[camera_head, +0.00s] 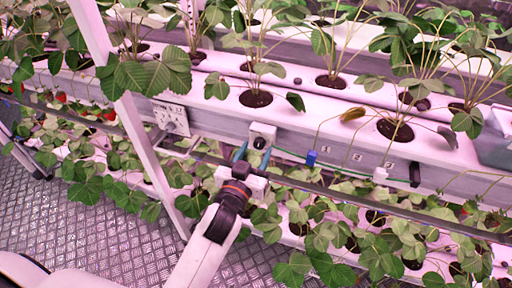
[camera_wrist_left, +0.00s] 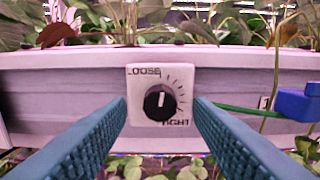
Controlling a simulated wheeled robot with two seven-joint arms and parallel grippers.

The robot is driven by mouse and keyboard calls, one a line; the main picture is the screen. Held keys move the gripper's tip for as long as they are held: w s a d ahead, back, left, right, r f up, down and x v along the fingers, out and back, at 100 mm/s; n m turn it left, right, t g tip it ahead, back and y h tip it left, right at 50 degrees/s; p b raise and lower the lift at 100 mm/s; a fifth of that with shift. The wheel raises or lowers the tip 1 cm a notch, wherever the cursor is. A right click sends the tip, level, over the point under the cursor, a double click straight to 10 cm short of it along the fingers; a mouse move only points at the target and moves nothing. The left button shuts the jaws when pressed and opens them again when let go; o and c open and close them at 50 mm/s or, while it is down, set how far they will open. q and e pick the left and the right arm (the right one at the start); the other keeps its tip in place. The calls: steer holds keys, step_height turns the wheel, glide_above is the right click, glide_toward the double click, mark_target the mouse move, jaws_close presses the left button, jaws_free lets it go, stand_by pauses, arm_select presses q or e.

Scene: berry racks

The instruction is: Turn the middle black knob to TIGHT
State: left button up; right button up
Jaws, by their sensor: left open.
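The black knob (camera_wrist_left: 159,101) sits on a white square plate (camera_wrist_left: 136,88) fixed to the front of the pale gutter. LOOSE is printed at the plate's upper left and TIGHT at its lower right, with tick marks between. The knob's white mark points about straight up. In the head view the knob (camera_head: 260,143) is small. My left gripper (camera_head: 252,157) is open in front of it. In the left wrist view its blue fingers (camera_wrist_left: 160,118) stand on either side of the plate, with the knob between them and nothing gripped. My right gripper is not in view.
A blue clip (camera_head: 311,158) sits right of the knob on a green line. A white panel (camera_head: 170,117) is to the left. A dark rail (camera_head: 316,187) runs below along the rack. Strawberry plants (camera_head: 160,75) grow above and below. Metal floor (camera_head: 100,235) is open at lower left.

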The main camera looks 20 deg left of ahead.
arm_select(q)
steer(key=shift+w, duration=0.65)
steer(key=c, duration=1)
